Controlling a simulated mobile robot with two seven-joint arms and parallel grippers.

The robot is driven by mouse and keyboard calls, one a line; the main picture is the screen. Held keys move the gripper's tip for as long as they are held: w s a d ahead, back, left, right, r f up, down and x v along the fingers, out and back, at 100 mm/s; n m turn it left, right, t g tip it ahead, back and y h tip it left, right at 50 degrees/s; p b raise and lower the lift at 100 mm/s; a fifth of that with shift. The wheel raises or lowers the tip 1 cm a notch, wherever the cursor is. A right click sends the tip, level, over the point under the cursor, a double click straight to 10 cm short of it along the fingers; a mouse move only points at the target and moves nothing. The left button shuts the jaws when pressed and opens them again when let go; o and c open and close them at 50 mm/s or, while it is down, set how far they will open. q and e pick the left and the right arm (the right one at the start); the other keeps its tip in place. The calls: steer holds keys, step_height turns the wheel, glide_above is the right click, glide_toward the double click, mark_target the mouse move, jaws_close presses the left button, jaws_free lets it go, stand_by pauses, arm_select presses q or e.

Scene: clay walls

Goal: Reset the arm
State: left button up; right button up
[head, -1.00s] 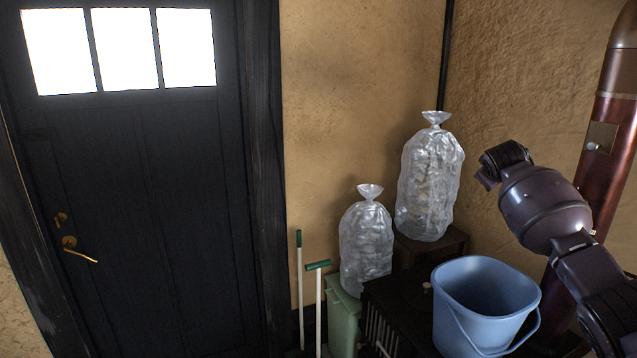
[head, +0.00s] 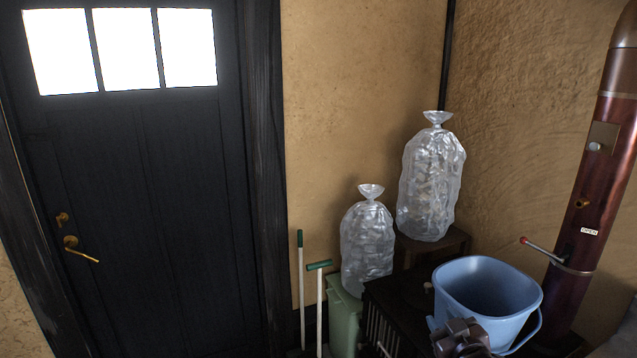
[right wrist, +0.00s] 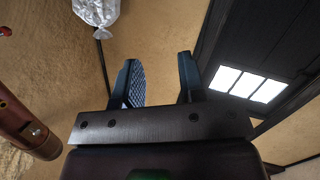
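My right gripper (right wrist: 158,85) is open and empty in the right wrist view, its two dark fingers apart with only the clay wall between them. In the head view a dark part of my right arm shows low at the bottom edge, in front of the blue bucket. The fingers cannot be made out there. My left gripper is in neither view.
A blue bucket (head: 487,290) stands on a dark crate at lower right. Two clear bags (head: 430,185) (head: 367,245) stand behind it. A dark red cylinder (head: 600,150) with a lever rises at right. A black door (head: 150,200) is at left.

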steer(key=s+f+m+g, duration=0.1)
steer(key=s+f, duration=0.5)
steer(key=s, duration=0.3)
steer(key=s+d+f+m+g+h, duration=0.1)
steer(key=s+f+g, duration=0.1)
steer(key=s+f, duration=0.4)
steer(key=s+f+m+g+h, duration=0.1)
steer(key=s+f, duration=0.5)
steer(key=s, duration=0.8)
steer(key=shift+d+f+m+g, duration=0.2)
steer(key=shift+d+m+g, duration=0.1)
steer(key=shift+m, duration=0.2)
